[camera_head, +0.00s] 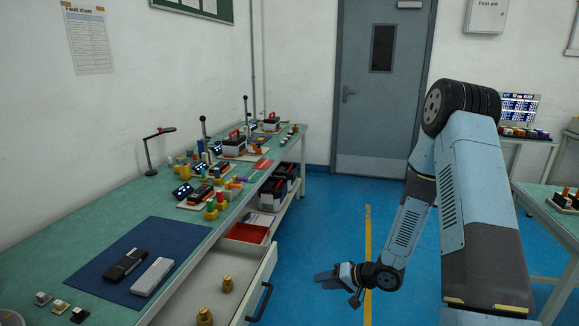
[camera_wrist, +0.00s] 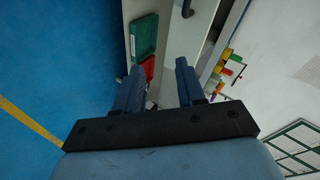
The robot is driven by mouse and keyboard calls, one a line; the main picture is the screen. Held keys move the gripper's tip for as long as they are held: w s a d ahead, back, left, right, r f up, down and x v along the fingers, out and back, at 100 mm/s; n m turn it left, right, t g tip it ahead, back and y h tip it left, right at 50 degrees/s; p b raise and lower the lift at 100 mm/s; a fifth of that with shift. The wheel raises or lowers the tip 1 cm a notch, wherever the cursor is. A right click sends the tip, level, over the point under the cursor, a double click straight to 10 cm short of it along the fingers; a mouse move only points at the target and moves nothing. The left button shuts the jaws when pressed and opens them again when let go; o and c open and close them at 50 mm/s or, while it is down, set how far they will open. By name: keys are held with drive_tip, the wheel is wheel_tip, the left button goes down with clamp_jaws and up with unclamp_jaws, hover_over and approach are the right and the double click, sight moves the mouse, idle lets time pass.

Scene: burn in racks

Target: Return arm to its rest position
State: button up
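My gripper (camera_head: 326,279) hangs over the blue floor in the head view, to the right of the open drawer and clear of it. My arm is bent, its forearm slanting down and left from the elbow. In the wrist view my gripper (camera_wrist: 160,78) shows two blue fingers standing apart with nothing between them. It is open and empty.
The long green bench (camera_head: 110,235) runs along the left wall. Its open drawer (camera_head: 225,290) holds brass-coloured parts and juts out with a dark handle. A red tray (camera_head: 247,233) sits beneath the bench. A grey door (camera_head: 383,85) stands behind; the floor before it is clear.

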drive_tip(key=w+d+r+n+t+h, duration=0.15)
drive_tip(key=w+d+r+h, duration=0.25)
drive_tip(key=d+r+h, duration=0.65)
drive_tip(key=s+d+r+t, duration=0.1)
drive_tip(key=s+d+r, duration=0.1)
drive_tip(key=r, duration=0.5)
drive_tip(key=s+d+r, duration=0.1)
drive_tip(key=s+r, duration=0.1)
drive_tip(key=r, duration=0.5)
drive_tip(key=s+r+g, duration=0.1)
drive_tip(key=s+r, duration=0.7)
drive_tip(key=s, duration=0.5)
drive_tip(key=s+a+r+g, duration=0.1)
drive_tip(key=s+r, duration=0.6)
drive_tip(key=s, duration=0.5)
drive_tip(key=shift+s+a+r+m, duration=0.3)
drive_tip(key=shift+s+r+m, duration=0.1)
drive_tip(key=shift+m, duration=0.05)
